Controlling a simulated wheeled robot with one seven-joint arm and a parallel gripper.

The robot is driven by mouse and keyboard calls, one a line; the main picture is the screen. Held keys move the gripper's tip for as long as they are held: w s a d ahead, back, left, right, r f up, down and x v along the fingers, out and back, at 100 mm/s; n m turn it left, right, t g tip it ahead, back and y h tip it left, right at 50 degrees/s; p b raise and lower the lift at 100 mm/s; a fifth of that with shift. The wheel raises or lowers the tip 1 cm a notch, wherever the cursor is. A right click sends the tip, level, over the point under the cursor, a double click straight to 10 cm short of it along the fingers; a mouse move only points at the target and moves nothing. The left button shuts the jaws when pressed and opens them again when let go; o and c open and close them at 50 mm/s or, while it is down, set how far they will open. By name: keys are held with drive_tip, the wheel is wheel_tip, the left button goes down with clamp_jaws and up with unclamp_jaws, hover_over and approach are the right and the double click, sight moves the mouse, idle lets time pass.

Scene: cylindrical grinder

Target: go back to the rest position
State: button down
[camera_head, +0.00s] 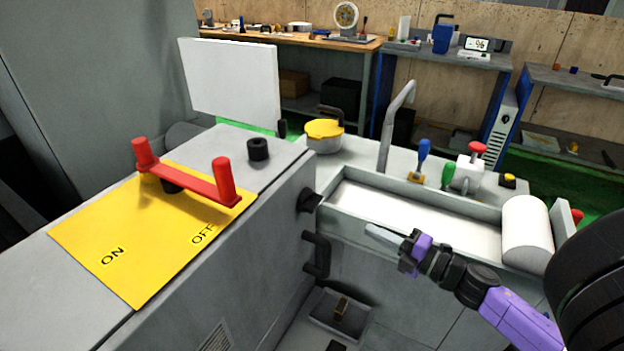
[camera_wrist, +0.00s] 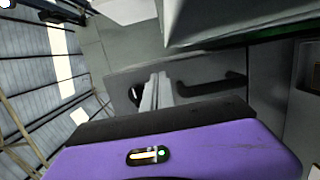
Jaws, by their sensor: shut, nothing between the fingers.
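My gripper (camera_head: 385,236) is in front of the machine's long white tray (camera_head: 408,211) in the head view. Its pale fingers are together, with nothing between them, and point left toward the grey cabinet side. In the wrist view the shut fingers (camera_wrist: 155,92) stand beyond the purple gripper body, with a black handle (camera_wrist: 208,86) beyond and to their right. In the head view my purple and black arm comes in from the lower right.
A red lever (camera_head: 190,182) sits on a yellow ON/OFF plate (camera_head: 150,235) at left. Black handles (camera_head: 317,256) stick out from the cabinet side. A white roll (camera_head: 527,232), a bent grey pipe (camera_head: 392,125) and several small controls stand around the tray. Workbenches (camera_head: 300,40) line the back.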

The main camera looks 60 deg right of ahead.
drive_tip(key=w+a+r+m+y+p, duration=0.1)
drive_tip(key=a+r+m+y, duration=0.15)
drive_tip(key=a+m, duration=1)
drive_tip(key=s+a+r+m+g+p, duration=0.1)
drive_tip(key=s+a+r, duration=0.1)
drive_tip(key=a, duration=0.6)
drive_tip(key=s+a+r+m+g+y, duration=0.1)
drive_tip(key=s+a, duration=0.2)
drive_tip(key=a, duration=0.5)
drive_tip(key=s+a+r+m+p, duration=0.1)
drive_tip(key=s+a+r, duration=0.1)
drive_tip(key=a, duration=0.6)
drive_tip(key=shift+s+a+r+g+p, duration=0.3)
drive_tip(key=shift+s+g+p, duration=0.1)
drive_tip(key=shift+s, duration=0.3)
drive_tip(key=shift+y, duration=0.25)
